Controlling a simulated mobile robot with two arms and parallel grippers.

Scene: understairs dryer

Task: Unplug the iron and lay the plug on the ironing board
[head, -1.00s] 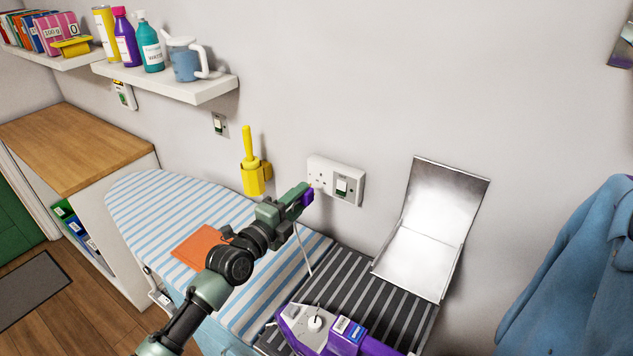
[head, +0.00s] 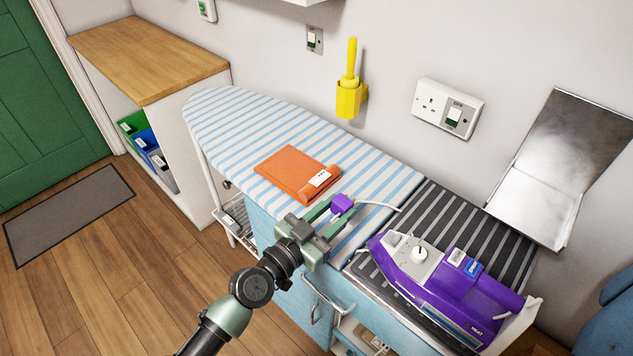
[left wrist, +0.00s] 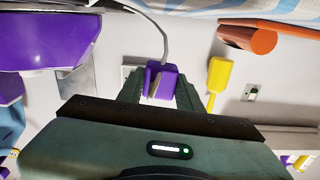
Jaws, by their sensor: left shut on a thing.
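My left gripper (head: 332,212) is shut on the purple plug (head: 343,205), over the near edge of the striped ironing board (head: 370,163). In the left wrist view the plug (left wrist: 162,80) sits between the two fingers, with its grey cord running up from it. The white cord runs from the plug to the right, towards the purple iron (head: 445,285). The iron lies on the dark striped rest at the board's right end. I cannot tell whether the plug touches the board. My right gripper is out of view.
A folded orange cloth (head: 290,172) lies on the board just beyond the plug. A bent metal plate (head: 545,190) stands behind the iron rest. A yellow holder (head: 351,97) hangs on the wall. The board's far left part is clear.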

